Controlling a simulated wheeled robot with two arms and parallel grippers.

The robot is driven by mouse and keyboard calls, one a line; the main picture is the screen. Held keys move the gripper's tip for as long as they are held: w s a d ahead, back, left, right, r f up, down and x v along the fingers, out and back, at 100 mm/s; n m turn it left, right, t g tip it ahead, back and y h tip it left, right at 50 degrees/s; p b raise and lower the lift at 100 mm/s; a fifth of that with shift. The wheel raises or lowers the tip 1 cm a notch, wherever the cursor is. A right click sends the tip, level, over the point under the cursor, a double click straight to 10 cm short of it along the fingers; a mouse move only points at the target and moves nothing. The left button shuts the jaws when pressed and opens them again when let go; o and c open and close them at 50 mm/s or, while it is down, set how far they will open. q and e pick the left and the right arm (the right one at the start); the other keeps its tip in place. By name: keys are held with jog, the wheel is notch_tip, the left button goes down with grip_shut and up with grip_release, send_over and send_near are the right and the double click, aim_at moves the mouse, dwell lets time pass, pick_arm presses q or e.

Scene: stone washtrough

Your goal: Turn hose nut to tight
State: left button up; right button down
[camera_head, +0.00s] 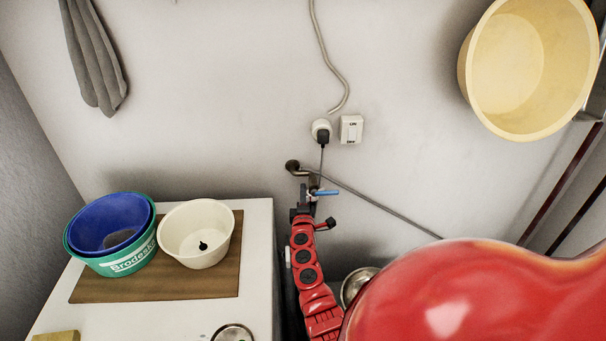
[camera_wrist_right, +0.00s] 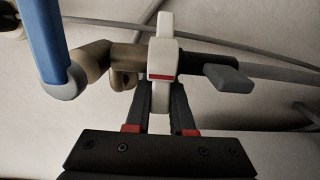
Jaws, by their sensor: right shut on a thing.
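A brass tap (camera_head: 314,182) sticks out from the wall, with a blue lever (camera_head: 325,192). The blue lever also shows at the left of the right wrist view (camera_wrist_right: 42,42). The hose nut (camera_wrist_right: 162,58) is a white piece with a red mark, in line with the brass spout and with a grey wing at its right. My right gripper (camera_wrist_right: 161,98) is shut on the white nut, one dark finger on each side. In the head view my right gripper (camera_head: 305,198) is at the tap and mostly hides the nut. My left gripper is not in view.
A white counter (camera_head: 55,315) at left holds a wooden board (camera_head: 215,283) with a blue basin (camera_head: 108,225), a green basin (camera_head: 130,262) and a cream basin (camera_head: 190,222). A socket with a plug (camera_head: 321,130) and a switch (camera_head: 351,128) are above. A grey pipe (camera_head: 385,207) slants right.

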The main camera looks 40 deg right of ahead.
jog(key=shift+s+a+n+t+y+b, duration=0.25)
jog(key=shift+s+n+y+b, duration=0.4)
jog(key=shift+n+y+b, duration=2.7)
jog(key=shift+s+a+n+t+y+b, duration=0.15)
jog(key=shift+s+n+t+y+b, duration=0.35)
jog(key=shift+n+y+b, duration=2.85)
jog(key=shift+s+a+n+t+y+b, duration=0.2)
jog(key=shift+s+n+y+b, duration=0.7)
jog(key=shift+y+b, duration=4.75)
jog(key=shift+w+h+b, duration=0.15)
jog(key=shift+h+b, duration=1.1)
jog(key=c, duration=0.8)
grip_release()
